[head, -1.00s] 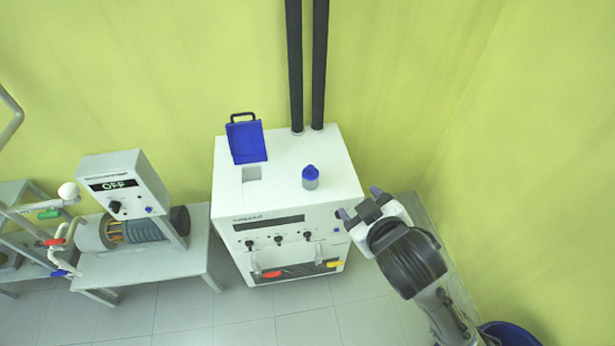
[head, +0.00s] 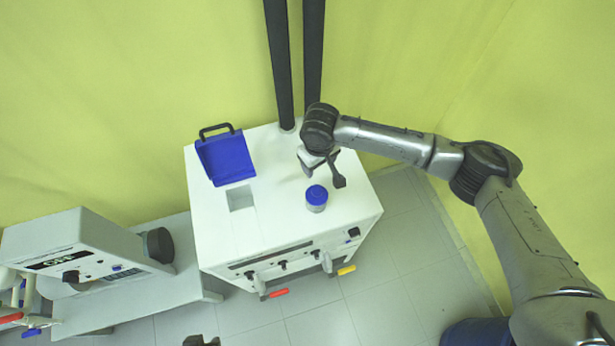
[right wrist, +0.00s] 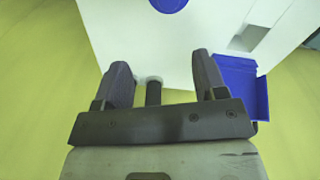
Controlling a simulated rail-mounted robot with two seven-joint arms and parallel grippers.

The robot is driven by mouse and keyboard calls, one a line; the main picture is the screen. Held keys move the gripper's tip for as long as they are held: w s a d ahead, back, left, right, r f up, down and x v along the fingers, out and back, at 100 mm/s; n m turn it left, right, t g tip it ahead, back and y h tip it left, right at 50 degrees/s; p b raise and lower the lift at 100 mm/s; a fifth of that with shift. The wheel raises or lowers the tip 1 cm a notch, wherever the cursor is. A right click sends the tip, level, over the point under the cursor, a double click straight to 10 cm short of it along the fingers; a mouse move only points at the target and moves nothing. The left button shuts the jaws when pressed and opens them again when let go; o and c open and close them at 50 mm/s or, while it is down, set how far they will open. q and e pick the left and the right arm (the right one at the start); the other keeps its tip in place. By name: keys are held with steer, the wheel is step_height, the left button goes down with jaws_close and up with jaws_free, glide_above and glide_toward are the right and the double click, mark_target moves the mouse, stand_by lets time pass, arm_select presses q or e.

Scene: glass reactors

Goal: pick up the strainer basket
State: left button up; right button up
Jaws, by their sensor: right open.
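A small grey cylinder with a blue top (head: 316,199), which I take to be the strainer basket, stands upright on the white cabinet. Its blue top is cut by the upper edge of the right wrist view (right wrist: 168,4). My right gripper (head: 323,176) is open and empty, above the cabinet top and just behind the cylinder, apart from it. Its two spread fingers also show in the right wrist view (right wrist: 161,68). A dark pronged piece at the bottom edge of the head view looks like my left gripper (head: 201,341); its opening is unclear.
The white cabinet (head: 270,215) has a square opening (head: 241,198) with a raised blue lid (head: 226,158) left of the cylinder. Two dark pipes (head: 282,60) rise at the back. A bench with a control box (head: 75,250) stands at left.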

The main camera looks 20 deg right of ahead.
mark_target(317, 190)
steer(key=f+m, duration=0.1)
steer(key=f, duration=0.2)
steer(key=s+f+m, duration=0.1)
steer(key=f, duration=0.2)
steer(key=f+m, duration=0.1)
steer(key=f, duration=0.1)
steer(key=shift+s+a+f+m+g+p, duration=0.3)
steer(key=shift+s+a+f+p, duration=0.05)
steer(key=shift+f, duration=0.05)
steer(key=shift+w+d+f+p, duration=0.1)
steer(key=shift+f+p, duration=0.35)
steer(key=shift+f, duration=2.2)
arm_select(q)
steer(key=shift+s+r, duration=0.5)
steer(key=shift+r, duration=0.25)
arm_select(e)
steer(key=shift+c, duration=0.3)
jaws_close()
